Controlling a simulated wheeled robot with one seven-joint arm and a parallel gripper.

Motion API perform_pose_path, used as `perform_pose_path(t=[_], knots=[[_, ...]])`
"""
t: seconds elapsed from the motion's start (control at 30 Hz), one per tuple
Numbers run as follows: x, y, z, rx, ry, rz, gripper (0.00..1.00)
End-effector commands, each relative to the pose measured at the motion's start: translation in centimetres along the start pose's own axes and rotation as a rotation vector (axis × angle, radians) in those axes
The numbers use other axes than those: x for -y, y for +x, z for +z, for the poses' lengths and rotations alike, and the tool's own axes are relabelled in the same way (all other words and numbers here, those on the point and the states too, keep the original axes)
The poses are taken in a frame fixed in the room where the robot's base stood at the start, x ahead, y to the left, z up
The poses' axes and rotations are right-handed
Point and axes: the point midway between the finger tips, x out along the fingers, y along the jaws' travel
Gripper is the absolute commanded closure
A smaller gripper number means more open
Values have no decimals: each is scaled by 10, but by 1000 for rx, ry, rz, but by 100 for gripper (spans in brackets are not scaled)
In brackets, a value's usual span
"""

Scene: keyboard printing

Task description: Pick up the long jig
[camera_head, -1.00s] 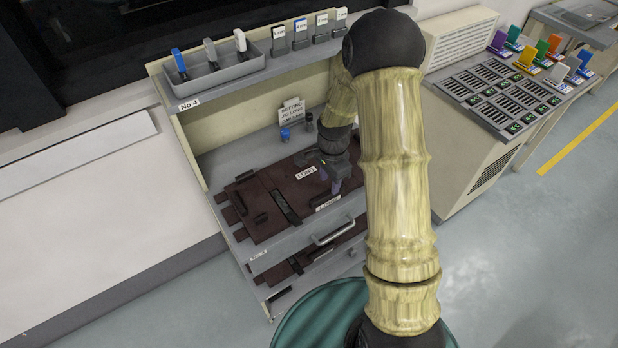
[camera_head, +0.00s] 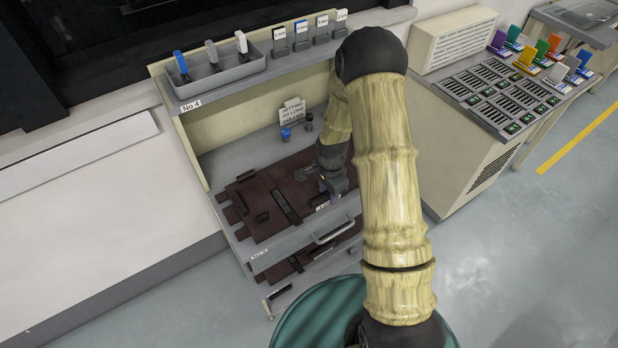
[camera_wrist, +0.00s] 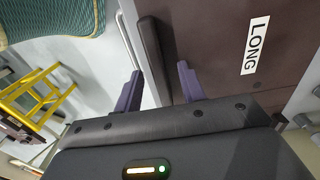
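The long jig is a dark brown plate (camera_head: 262,228) lying in the open upper drawer of the bench, with black bars on it. In the wrist view its surface (camera_wrist: 215,30) carries a white LONG label (camera_wrist: 255,45) and a black bar handle (camera_wrist: 154,50) along one edge. My gripper (camera_wrist: 160,72) is open, with its two purple fingers on either side of the handle's near end. A gap shows beside each finger.
A lower drawer (camera_head: 275,292) below is partly open and holds more brown plates. The drawer's handle (camera_head: 334,230) is in front of the jig. A small sign (camera_head: 292,111) and a blue knob (camera_head: 286,134) stand behind it. A tray (camera_head: 215,80) is on the shelf above.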

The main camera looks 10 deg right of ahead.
Motion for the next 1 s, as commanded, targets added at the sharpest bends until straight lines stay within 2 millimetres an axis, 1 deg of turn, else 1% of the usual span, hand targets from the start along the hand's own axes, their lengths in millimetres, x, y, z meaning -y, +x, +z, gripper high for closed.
perform_pose_path(t=[0.2, 0.27, 0.4, 0.43, 1.0], knots=[[0, 0, 0, 0, -1, 0, 60], [0, 0, 0, 0, -1, 0, 70], [0, 0, 0, 0, -1, 0, 97], [0, 0, 0, 0, -1, 0, 100], [0, 0, 0, 0, -1, 0, 100]])
